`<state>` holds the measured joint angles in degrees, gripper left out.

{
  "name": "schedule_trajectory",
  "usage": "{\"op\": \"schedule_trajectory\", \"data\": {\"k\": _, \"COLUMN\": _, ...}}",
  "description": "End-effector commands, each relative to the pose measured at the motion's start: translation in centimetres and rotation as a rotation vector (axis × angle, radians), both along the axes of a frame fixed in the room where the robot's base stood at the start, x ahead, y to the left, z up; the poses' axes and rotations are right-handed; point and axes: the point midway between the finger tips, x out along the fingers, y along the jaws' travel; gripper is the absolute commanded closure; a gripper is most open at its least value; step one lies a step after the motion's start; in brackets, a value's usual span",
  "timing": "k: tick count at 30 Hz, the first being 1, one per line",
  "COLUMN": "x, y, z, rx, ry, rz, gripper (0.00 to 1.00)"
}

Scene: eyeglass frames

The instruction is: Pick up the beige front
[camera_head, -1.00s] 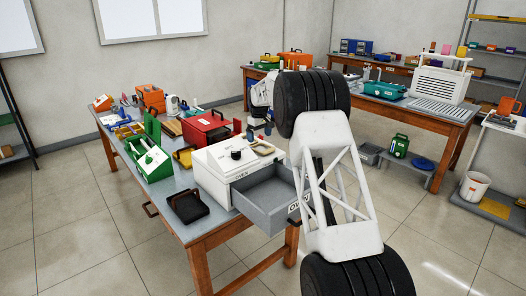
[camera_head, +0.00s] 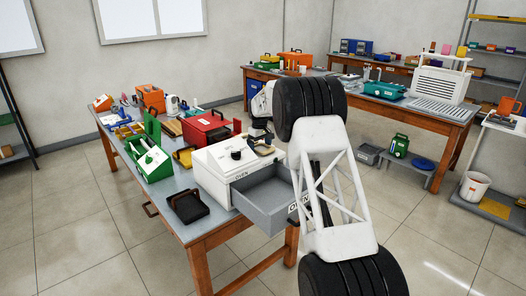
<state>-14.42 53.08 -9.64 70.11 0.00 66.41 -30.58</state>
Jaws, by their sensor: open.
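My gripper (camera_head: 260,141) is small and dark at this distance. It is pointed down, low over the right part of the white oven's top (camera_head: 222,158). A small yellow-beige item (camera_head: 264,150) lies on the oven top right under the gripper and is partly covered by it. It is too small to tell whether this is the beige front or a tray holding it. I cannot tell whether the fingers touch it. The jaws are open, with nothing seen held.
The oven's grey drawer (camera_head: 268,199) stands pulled out towards the front right. A black tray (camera_head: 187,206) lies at the table's front left. A green toolbox (camera_head: 152,160) and a red box (camera_head: 207,128) stand behind. The table (camera_head: 178,182) is crowded, with little free room.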

Motion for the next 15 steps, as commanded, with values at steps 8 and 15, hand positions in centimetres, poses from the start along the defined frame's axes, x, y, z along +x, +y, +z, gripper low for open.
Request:
{"op": "schedule_trajectory", "data": {"k": 8, "x": 0.00, "y": 0.00, "z": 0.00, "rx": 0.000, "ry": 0.000, "rz": 0.000, "gripper": 0.00}}
{"op": "schedule_trajectory", "data": {"k": 15, "x": -0.01, "y": 0.00, "z": 0.00, "rx": -0.001, "ry": 0.001, "rz": 0.000, "gripper": 0.17}}
